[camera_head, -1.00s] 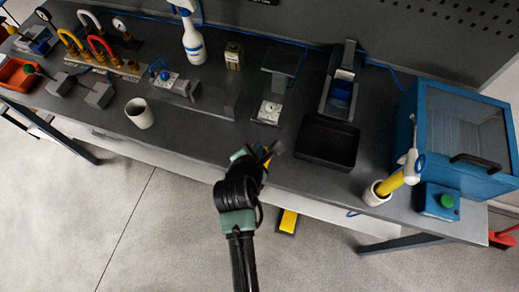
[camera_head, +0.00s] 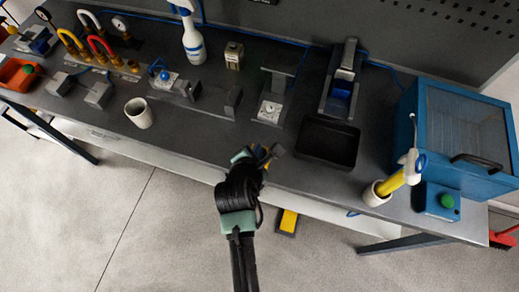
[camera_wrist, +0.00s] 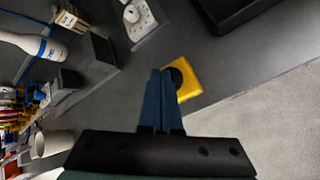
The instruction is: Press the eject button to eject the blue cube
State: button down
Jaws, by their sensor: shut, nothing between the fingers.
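A yellow block with a round black button (camera_wrist: 176,77) lies near the front edge of the bench in the wrist view. In the head view it is mostly hidden behind my gripper (camera_head: 264,155). My gripper is shut and empty. Its blue fingers (camera_wrist: 160,78) overlap the left side of the button in the wrist view, and I cannot tell whether they touch it. A blue cube (camera_head: 341,90) sits low in a grey dispenser (camera_head: 346,60) at the back right of the bench.
A black tray (camera_head: 328,142) stands in front of the dispenser. A white dial unit (camera_head: 270,110) is behind my gripper. A white cup (camera_head: 139,112) stands left. A cup with a yellow-handled tool (camera_head: 376,194) and a blue cabinet (camera_head: 452,130) with a green button (camera_head: 447,201) stand right.

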jog(key=shift+f, duration=0.45)
dwell(0.5)
jog(key=shift+r, duration=0.15)
jog(key=shift+r+p, duration=0.75)
jog(key=shift+p, duration=0.15)
jog(key=shift+r, duration=0.15)
notch_tip(320, 180, up, 5)
jog(key=p, duration=0.5)
jog(key=shift+p, duration=0.3)
